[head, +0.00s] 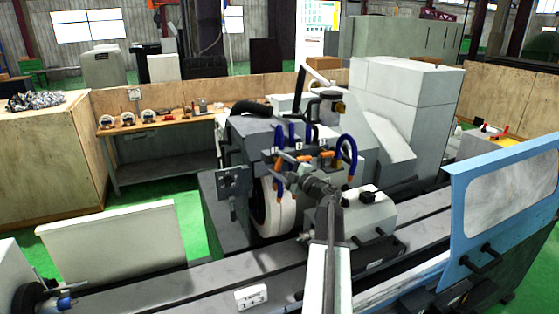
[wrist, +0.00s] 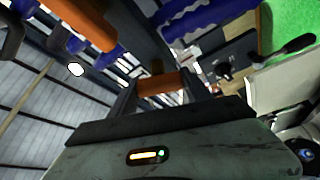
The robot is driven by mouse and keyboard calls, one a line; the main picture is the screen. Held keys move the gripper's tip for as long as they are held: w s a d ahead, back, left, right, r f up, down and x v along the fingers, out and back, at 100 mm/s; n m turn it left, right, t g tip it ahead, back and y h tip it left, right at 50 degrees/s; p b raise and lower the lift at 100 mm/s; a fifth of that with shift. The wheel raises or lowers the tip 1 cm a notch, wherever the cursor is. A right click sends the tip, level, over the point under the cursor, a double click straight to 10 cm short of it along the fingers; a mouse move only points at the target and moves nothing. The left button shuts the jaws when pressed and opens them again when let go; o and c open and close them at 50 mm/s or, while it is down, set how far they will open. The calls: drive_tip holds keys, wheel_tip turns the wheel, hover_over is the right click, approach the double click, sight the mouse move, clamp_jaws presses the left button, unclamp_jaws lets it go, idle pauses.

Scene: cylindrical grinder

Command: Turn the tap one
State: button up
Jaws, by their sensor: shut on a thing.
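Several blue hoses with orange fittings, the taps (head: 303,158), stand in a row on the grinder above the white grinding wheel (head: 270,207). I cannot tell from a label which tap is number one. My arm reaches up from the bottom of the head view, and my gripper (head: 297,171) is at the front of this row. In the wrist view, my gripper (wrist: 162,88) has its dark fingers on either side of an orange tap part (wrist: 158,82), shut on it. Another orange part (wrist: 85,22) with blue ends is at upper left, apart from the fingers.
A blue hose (head: 347,155) curves up close to the right of the gripper. A grey machine block (head: 362,212) stands below right, and a light blue guard (head: 510,195) at far right. A small numbered block (head: 251,297) lies on the machine bed.

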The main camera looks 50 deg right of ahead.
drive_tip(key=n+g+p, duration=0.1)
drive_tip(key=n+p, duration=0.1)
drive_tip(key=n, duration=0.1)
drive_tip(key=shift+n, duration=0.3)
drive_tip(key=shift+n+g+p, duration=0.4)
drive_tip(key=shift+n+p, duration=0.05)
drive_tip(key=shift+n, duration=0.05)
drive_tip(key=shift+f, duration=0.15)
drive_tip(key=o, duration=1.4)
drive_tip(key=shift+c, duration=0.2)
drive_tip(key=s, duration=0.8)
